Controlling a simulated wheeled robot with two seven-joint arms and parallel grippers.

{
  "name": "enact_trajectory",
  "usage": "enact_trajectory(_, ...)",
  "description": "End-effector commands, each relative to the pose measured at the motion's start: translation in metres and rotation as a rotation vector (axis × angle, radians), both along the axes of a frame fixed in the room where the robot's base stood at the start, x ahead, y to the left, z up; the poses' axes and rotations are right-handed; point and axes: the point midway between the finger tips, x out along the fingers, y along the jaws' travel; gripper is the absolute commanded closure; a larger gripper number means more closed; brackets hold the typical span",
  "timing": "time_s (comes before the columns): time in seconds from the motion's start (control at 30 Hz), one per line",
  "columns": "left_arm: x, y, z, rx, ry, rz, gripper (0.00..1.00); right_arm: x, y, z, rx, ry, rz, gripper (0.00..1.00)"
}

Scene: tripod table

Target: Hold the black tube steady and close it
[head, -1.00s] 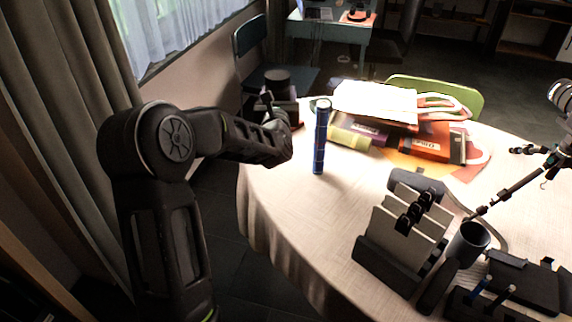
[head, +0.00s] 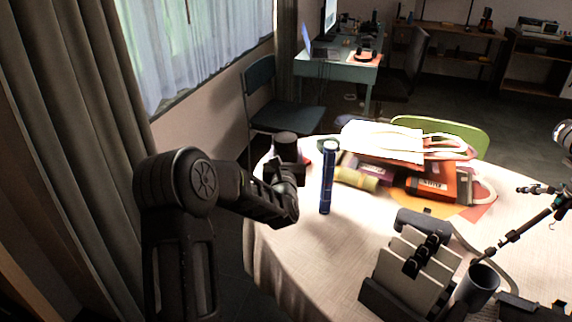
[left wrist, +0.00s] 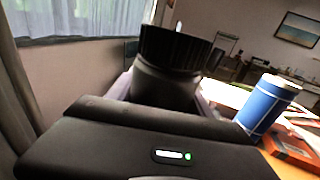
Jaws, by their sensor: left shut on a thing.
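The black tube (left wrist: 165,85) stands upright in the left wrist view, with a wider ribbed black cap (left wrist: 175,48) on its top. Whether the cap is fully seated cannot be told. In the head view the cap (head: 286,143) shows above my left gripper (head: 287,172).
A blue tube (head: 327,178) stands upright on the round table (head: 290,232) just right of my left gripper. Bags and a book (head: 385,140) lie behind it. A card holder (head: 405,270), a dark cup (head: 478,285) and a tripod (head: 525,225) are at right.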

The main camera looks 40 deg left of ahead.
Motion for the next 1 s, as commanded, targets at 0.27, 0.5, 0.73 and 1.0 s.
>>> enact_trajectory(0.27,0.000,0.000,-0.022,0.000,0.002,0.000,1.00,0.000,0.000,0.004,0.000,0.000,0.000,0.18)
enact_trajectory(0.5,0.000,0.000,-0.036,0.001,-0.003,-0.001,1.00,0.000,0.000,0.005,0.000,0.000,0.000,0.18)
enact_trajectory(0.73,0.000,0.000,-0.037,0.002,-0.002,-0.001,1.00,0.000,0.000,0.002,0.000,0.000,0.000,0.18)
enact_trajectory(1.0,0.000,0.000,-0.039,-0.001,0.001,-0.001,0.26,0.000,0.000,0.001,0.000,0.000,0.000,0.18)
